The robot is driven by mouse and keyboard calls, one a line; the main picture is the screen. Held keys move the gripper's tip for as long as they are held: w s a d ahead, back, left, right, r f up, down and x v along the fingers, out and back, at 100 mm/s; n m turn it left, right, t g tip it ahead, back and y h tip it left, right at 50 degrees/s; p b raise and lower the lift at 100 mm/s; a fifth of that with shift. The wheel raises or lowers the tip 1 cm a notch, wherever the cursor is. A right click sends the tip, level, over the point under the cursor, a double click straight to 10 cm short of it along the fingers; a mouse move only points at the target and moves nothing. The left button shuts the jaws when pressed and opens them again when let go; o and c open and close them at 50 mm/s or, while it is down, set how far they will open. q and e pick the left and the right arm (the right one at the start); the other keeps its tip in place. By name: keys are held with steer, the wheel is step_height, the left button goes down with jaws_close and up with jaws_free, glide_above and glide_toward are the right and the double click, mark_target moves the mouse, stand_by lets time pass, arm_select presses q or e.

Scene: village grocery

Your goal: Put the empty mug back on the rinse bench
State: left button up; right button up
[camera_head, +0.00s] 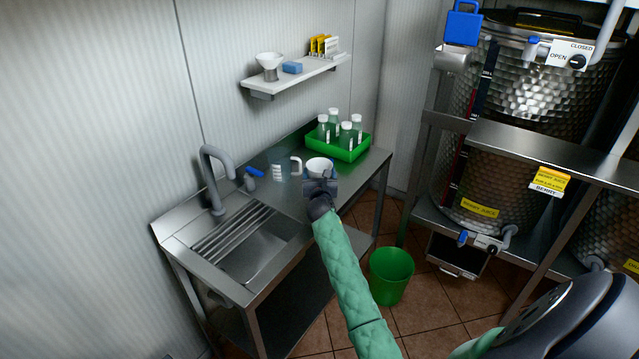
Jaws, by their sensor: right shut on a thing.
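The white mug (319,166) is at the front edge side of the steel rinse bench (262,262), right of the sink. Its open top shows pale inside, with no contents visible. My right gripper (320,183) is shut on the mug from the near side and hides its lower part. I cannot tell whether the mug touches the bench top. A white C-shaped piece (296,165) shows just left of the mug; I cannot tell if it is its handle. My left gripper is not in view.
A green tray (352,155) with several capped bottles stands at the bench's back right. A tap (212,180) and a blue-handled item (252,174) are at left. A wall shelf (296,75) hangs above. A green bin (390,276) stands on the floor before steel tanks (480,190).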

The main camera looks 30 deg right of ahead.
steer(key=shift+f+p, duration=0.45)
steer(key=shift+f, duration=1.5)
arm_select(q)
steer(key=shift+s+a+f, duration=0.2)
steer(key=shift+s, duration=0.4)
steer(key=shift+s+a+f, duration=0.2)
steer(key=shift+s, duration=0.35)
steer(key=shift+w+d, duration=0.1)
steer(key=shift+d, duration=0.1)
arm_select(e)
steer(key=shift+f, duration=0.15)
steer(key=o, duration=1.2)
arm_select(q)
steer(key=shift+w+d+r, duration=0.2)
